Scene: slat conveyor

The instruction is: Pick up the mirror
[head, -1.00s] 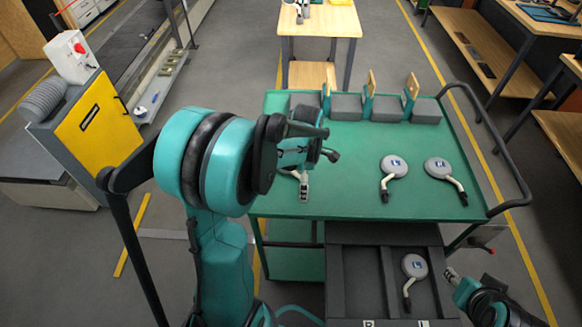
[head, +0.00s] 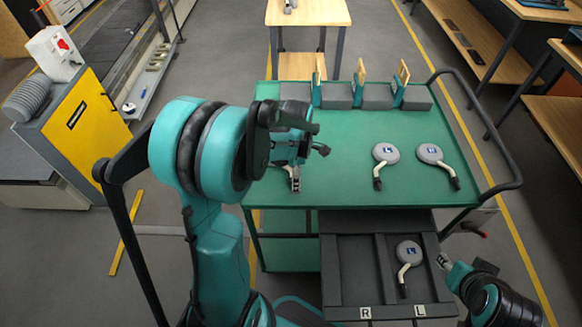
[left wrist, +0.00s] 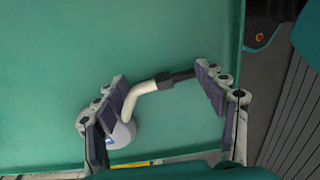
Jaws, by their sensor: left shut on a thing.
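My left gripper (left wrist: 165,100) has its fingers at both ends of a mirror, with a pale round head (left wrist: 122,136), a bent cream stem and a black tip, over the green surface. In the head view only part of my left gripper (head: 295,180) shows at the cart top's left; its mirror is hidden there. Two grey round mirrors, one on the left (head: 386,153) and one on the right (head: 430,154), lie on the cart top. Another mirror (head: 408,252) lies in the tray's right compartment. My right gripper (head: 444,262) is beside the tray; its opening is unclear.
The green cart top (head: 340,170) is clear in its middle. Grey blocks with wooden-topped teal dividers (head: 359,85) line its back edge. The dark tray (head: 350,270) carries R and L labels; its left part is empty. A black handle (head: 500,190) bounds the right side.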

